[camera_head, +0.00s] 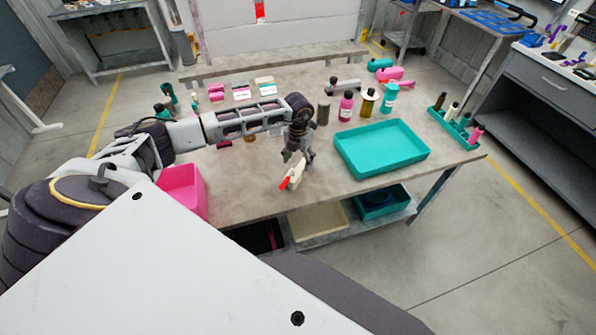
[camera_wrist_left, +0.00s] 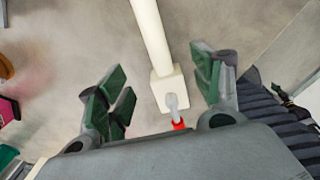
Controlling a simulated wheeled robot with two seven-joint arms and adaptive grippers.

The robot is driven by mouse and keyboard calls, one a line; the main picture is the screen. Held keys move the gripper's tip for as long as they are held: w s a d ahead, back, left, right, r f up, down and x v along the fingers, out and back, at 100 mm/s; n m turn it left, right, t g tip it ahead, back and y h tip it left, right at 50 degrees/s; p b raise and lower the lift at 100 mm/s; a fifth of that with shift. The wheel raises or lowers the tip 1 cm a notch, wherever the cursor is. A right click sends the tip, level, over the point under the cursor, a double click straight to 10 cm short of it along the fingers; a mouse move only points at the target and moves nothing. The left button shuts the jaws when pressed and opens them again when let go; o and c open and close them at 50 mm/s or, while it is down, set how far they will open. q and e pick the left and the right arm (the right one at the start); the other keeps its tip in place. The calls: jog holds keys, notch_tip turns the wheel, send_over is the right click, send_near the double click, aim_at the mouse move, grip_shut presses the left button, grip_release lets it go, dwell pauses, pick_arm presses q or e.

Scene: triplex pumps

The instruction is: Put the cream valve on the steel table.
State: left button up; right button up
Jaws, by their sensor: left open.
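The cream valve (camera_head: 297,172) with a red tip lies near the front edge of the worktable (camera_head: 255,190) in the head view. In the left wrist view the valve (camera_wrist_left: 152,35) is a long cream bar with a square block, a grey stem and a red end. My left gripper (camera_head: 298,157) points down over the valve. In the left wrist view its green-padded fingers (camera_wrist_left: 162,86) are apart, one on each side of the valve, with visible gaps. The fingers partly hide the valve in the head view. My right gripper is not in view.
A teal tray (camera_head: 382,170) stands right of the valve, and a pink bin (camera_head: 183,187) is at the table's left front. Bottles (camera_head: 346,107) and small parts line the back. A teal rack (camera_head: 456,128) sits at the right edge. Bare tabletop surrounds the valve.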

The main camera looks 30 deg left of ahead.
aim_at(298, 169)
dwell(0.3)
pick_arm(q)
jog(key=shift+s+f+p, duration=0.2)
jog(key=shift+f+p, duration=0.15)
jog(key=shift+f, duration=0.45)
notch_tip(298, 169, down, 3)
jog(key=shift+s+d+r+p, duration=0.15)
jog(key=shift+p, duration=0.2)
jog(key=shift+f, duration=0.5)
jog(key=c, duration=0.4)
grip_shut()
jog(key=shift+r, duration=0.1)
